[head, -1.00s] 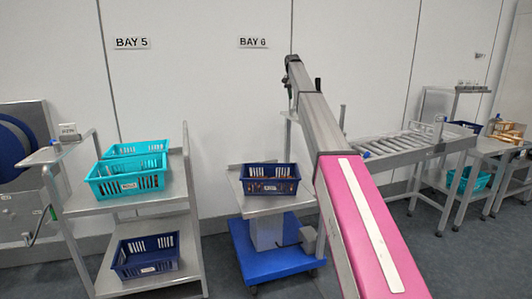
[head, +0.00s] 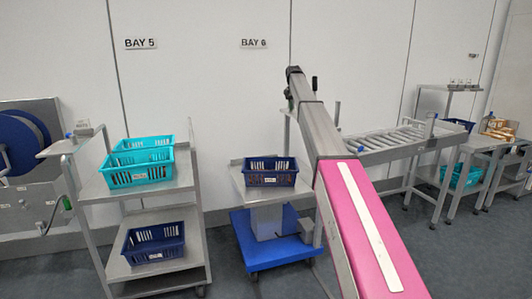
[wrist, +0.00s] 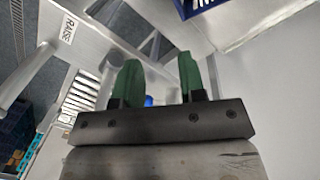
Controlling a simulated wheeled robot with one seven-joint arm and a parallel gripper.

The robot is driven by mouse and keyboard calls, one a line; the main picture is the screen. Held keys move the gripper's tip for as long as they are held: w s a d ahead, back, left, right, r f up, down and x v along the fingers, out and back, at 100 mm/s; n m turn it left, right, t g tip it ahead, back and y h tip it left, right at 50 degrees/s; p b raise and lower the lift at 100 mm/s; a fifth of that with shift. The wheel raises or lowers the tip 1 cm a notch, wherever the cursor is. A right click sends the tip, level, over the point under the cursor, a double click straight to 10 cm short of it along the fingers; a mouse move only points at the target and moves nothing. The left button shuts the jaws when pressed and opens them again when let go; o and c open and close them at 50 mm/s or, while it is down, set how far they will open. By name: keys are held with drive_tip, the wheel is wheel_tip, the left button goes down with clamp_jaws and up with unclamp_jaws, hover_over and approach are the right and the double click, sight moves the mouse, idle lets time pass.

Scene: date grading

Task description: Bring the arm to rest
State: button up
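My arm (head: 365,215), pink and grey, reaches up and away from the lower right of the head view. Its dark far end (head: 293,72) is raised in front of the wall, just right of the BAY 6 sign. In the wrist view my gripper (wrist: 159,75) has two green fingers spread apart with nothing between them. The fingers are not clear in the head view.
A trolley with teal crates (head: 138,173) and a dark blue crate (head: 153,243) stands left. Another dark blue crate (head: 270,173) sits on a stand over a blue base (head: 272,252). A roller conveyor (head: 385,142) and tables stand right. Floor shows between them.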

drive_tip(key=s+d+f+n, duration=0.1)
drive_tip(key=s+f, duration=1.1)
drive_tip(key=f, duration=0.4)
drive_tip(key=s+d+f+n, duration=0.1)
drive_tip(key=s+f, duration=1.1)
drive_tip(key=f, duration=0.4)
drive_tip(key=s+f, duration=0.5)
drive_tip(key=s, duration=0.6)
drive_tip(key=s+f+n, duration=0.1)
drive_tip(key=s+f, duration=0.5)
drive_tip(key=s, duration=0.5)
drive_tip(key=s+d+f+n+y, duration=0.1)
drive_tip(key=s+f, duration=0.5)
drive_tip(key=s, duration=0.6)
drive_tip(key=shift+f, duration=0.15)
drive_tip(key=shift+d, duration=0.1)
